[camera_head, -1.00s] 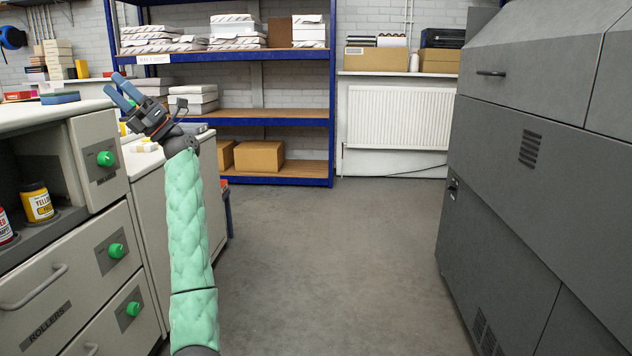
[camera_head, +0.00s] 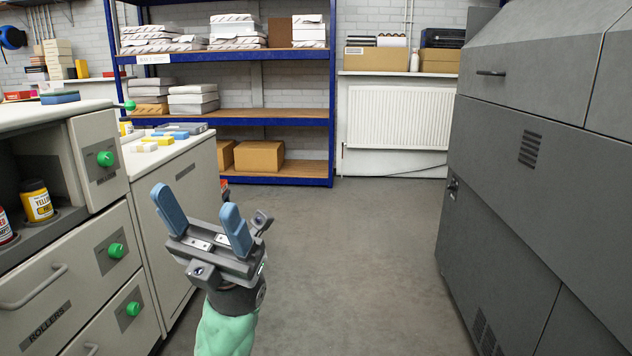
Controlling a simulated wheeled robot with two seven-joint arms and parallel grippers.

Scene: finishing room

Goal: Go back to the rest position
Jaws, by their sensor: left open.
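My left gripper (camera_head: 203,219) is in the lower left of the head view, with its two blue fingers pointing up and spread apart. It is open, and nothing is between the fingers. It hangs over the floor, in front of the low cabinet's side panel as seen from my head. Part of my left arm in its green sleeve shows below it. My right gripper is not in view.
A cabinet with drawers and green knobs (camera_head: 116,251) stands at the left, holding a yellow jar (camera_head: 37,201). A grey machine (camera_head: 520,190) fills the right. Blue shelving (camera_head: 290,121) and a white radiator (camera_head: 398,117) stand behind. The floor (camera_head: 340,260) between is clear.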

